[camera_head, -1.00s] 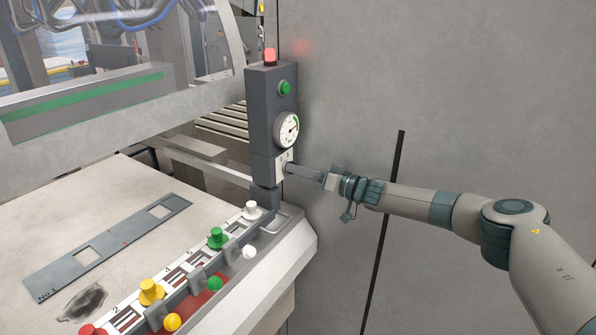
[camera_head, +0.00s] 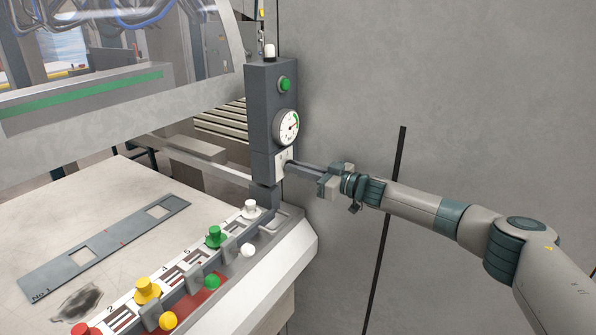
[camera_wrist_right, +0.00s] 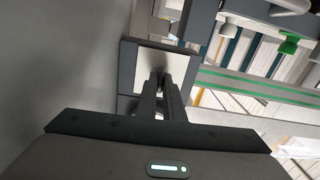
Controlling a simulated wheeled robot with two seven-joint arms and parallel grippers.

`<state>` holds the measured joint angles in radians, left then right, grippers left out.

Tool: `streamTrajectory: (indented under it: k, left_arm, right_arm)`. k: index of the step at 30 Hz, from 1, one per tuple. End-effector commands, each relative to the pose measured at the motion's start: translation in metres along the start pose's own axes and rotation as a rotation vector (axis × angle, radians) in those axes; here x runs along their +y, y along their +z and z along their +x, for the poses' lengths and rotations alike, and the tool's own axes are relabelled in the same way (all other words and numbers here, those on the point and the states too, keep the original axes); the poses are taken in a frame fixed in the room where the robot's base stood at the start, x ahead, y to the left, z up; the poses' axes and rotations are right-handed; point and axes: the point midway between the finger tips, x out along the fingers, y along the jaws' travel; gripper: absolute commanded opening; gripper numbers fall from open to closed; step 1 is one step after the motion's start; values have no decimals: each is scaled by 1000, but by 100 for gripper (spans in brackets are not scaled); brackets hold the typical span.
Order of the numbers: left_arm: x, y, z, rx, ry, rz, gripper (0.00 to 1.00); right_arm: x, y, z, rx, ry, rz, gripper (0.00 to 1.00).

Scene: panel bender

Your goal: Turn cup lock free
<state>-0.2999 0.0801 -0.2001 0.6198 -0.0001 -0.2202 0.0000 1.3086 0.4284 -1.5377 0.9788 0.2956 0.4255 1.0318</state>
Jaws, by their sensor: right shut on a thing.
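A grey control post (camera_head: 262,120) stands at the far corner of the machine table. Low on its side is a small white plate (camera_head: 281,158), where the lock sits. In the right wrist view the plate (camera_wrist_right: 178,62) faces the camera. My right gripper (camera_head: 292,166) reaches in from the right, with its fingertips at this plate. In the right wrist view my gripper (camera_wrist_right: 160,84) is shut on a small knob on the plate. The fingers hide most of the knob, so its turn angle cannot be read. My left gripper is not in view.
The post carries a round gauge (camera_head: 286,126), a green button (camera_head: 284,84) and a lamp (camera_head: 270,50), now pale. Coloured knobs, such as a white one (camera_head: 250,209), line the table edge. A flat metal panel (camera_head: 104,248) lies on the table.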

Motion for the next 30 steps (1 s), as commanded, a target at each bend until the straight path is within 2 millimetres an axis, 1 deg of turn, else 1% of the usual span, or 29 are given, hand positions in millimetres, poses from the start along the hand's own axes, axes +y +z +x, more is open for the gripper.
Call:
streamTrajectory:
  k: [6,16,18,19,30]
  left_arm:
    - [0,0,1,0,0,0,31]
    - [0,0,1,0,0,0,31]
    - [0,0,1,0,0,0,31]
    - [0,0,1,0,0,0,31]
    - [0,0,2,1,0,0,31]
  right_arm:
    - [1,0,0,0,1,-45,0]
    - [1,-1,0,0,1,-49,0]
    - [1,-1,0,0,1,-48,20]
    - [1,0,0,0,1,-48,27]
    - [0,0,-1,0,0,-48,27]
